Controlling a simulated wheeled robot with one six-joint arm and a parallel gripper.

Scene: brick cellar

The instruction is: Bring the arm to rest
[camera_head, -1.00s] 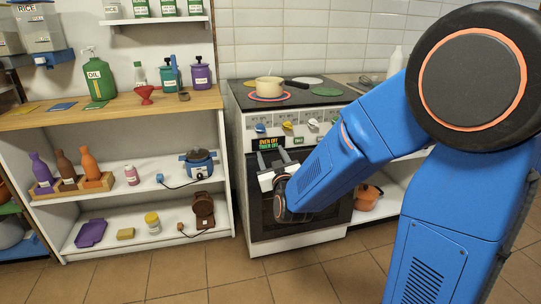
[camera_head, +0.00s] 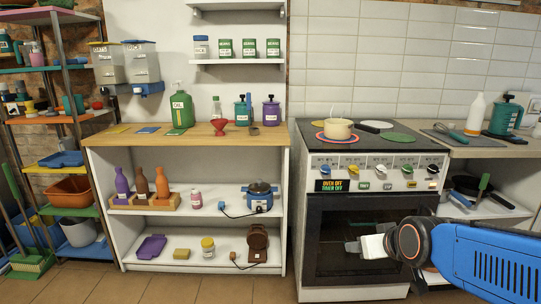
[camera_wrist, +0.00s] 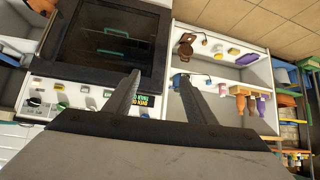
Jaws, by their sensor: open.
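My gripper (camera_head: 352,247) is at the lower right in the head view, in front of the dark oven door (camera_head: 335,222) of the white stove. In the wrist view my gripper (camera_wrist: 160,90) shows two dark fingers spread apart with nothing between them. The wrist picture is rotated, with the stove on its left and the white shelf unit on its right. My blue arm reaches in from the right edge of the head view. I cannot tell how far the fingertips are from the oven door.
A cream pot (camera_head: 338,129) stands on the stove top. Left of the stove is a shelf unit (camera_head: 287,185) with bottles, a blue cooker (camera_head: 259,197) and jars. A metal rack (camera_head: 75,120) stands at the far left. Tiled floor (camera_head: 180,288) is clear in front.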

